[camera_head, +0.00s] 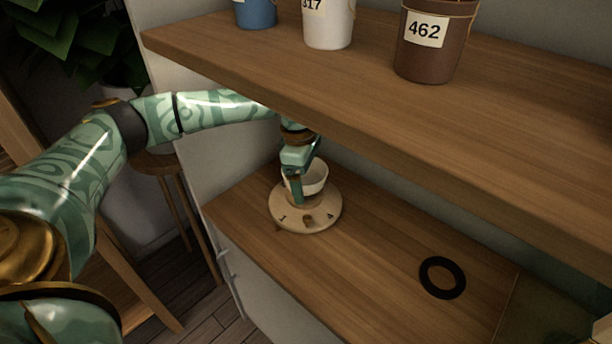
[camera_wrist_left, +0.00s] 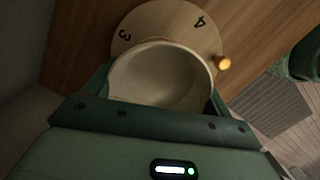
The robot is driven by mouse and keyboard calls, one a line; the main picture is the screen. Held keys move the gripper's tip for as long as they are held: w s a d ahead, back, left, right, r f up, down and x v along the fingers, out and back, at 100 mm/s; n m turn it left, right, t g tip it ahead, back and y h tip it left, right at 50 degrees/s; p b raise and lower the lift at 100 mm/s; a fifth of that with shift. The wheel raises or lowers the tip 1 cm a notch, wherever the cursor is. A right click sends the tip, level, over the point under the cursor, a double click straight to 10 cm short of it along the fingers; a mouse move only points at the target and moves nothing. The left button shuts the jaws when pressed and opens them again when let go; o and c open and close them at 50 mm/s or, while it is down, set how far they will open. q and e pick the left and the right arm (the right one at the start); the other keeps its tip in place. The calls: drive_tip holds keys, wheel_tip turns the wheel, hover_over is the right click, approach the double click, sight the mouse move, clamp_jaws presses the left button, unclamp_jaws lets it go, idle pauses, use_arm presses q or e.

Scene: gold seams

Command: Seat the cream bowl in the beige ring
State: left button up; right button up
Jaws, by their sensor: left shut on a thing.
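The cream bowl (camera_head: 318,176) is upright over a round beige numbered disc (camera_head: 284,215) on the lower shelf. My left gripper (camera_head: 306,188) is shut on the bowl, with its fingers at the bowl's sides. In the left wrist view the empty inside of the bowl (camera_wrist_left: 160,78) faces the camera, between the fingers, and the disc (camera_wrist_left: 160,22) shows behind it. I cannot make out a separate beige ring; the bowl and fingers hide the middle of the disc. I cannot tell whether the bowl touches what is below. My right gripper is not in view.
A black ring (camera_head: 424,277) lies flat on the lower shelf (camera_head: 370,245), with clear wood between it and the disc. The upper shelf (camera_head: 370,100) overhangs and holds blue (camera_head: 256,14), white (camera_head: 329,28) and brown (camera_head: 425,58) pots. A small knob (camera_wrist_left: 223,62) shows at the disc's edge.

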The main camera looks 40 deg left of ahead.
use_arm(q)
drive_tip(key=shift+f, duration=0.15)
drive_tip(key=shift+f, duration=0.3)
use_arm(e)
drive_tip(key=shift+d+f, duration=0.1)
use_arm(q)
drive_tip(key=shift+f, duration=0.7)
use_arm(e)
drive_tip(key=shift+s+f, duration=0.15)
use_arm(q)
drive_tip(key=o, duration=1)
drive_tip(key=shift+c, duration=0.2)
drive_tip(key=shift+r, duration=0.1)
